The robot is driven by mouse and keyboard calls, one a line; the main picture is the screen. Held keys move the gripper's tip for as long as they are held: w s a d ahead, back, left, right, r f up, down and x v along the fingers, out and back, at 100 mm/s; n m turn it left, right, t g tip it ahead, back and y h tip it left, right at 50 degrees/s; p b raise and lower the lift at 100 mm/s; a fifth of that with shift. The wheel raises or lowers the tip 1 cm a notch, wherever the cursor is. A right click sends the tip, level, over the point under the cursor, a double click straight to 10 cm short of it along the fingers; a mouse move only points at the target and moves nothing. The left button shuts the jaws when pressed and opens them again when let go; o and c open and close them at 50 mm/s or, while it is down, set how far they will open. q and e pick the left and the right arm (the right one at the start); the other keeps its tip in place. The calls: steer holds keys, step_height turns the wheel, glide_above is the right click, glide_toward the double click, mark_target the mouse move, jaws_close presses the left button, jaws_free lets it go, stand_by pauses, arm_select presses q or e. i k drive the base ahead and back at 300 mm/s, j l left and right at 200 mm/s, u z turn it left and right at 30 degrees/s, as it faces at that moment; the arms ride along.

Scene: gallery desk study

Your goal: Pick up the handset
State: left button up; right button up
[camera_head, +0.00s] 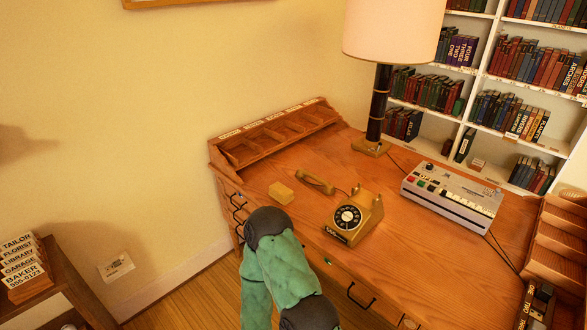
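The handset (315,182) is a brass-coloured curved bar lying on the wooden desk, off the phone. It lies just left of and behind the gold rotary telephone (362,212), whose black dial faces the front. A thin dark cord seems to run between them. A green arm of mine with black joints rises from the bottom edge, its upper joint in front of the desk's front edge. I cannot tell which arm it is. Neither gripper shows, and nothing of mine touches the handset.
A tall lamp (379,105) stands behind, and a grey machine with buttons (452,197) is to the right. Wooden compartments (275,135) line the desk's back left. Bare desk surrounds the phone.

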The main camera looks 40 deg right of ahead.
mark_target(329, 189)
steer(key=i+z, duration=0.45)
steer(key=i+j+z, duration=0.25)
steer(key=z, duration=0.2)
steer(key=i+j+z, duration=0.1)
steer(key=z, duration=0.35)
steer(key=i+j+z, duration=0.1)
steer(key=z, duration=0.3)
steer(key=i+j+z, duration=0.1)
steer(key=z, duration=0.35)
steer(key=j+z, duration=0.25)
steer(key=z, duration=0.15)
steer(key=j+z, duration=0.2)
steer(key=z, duration=0.25)
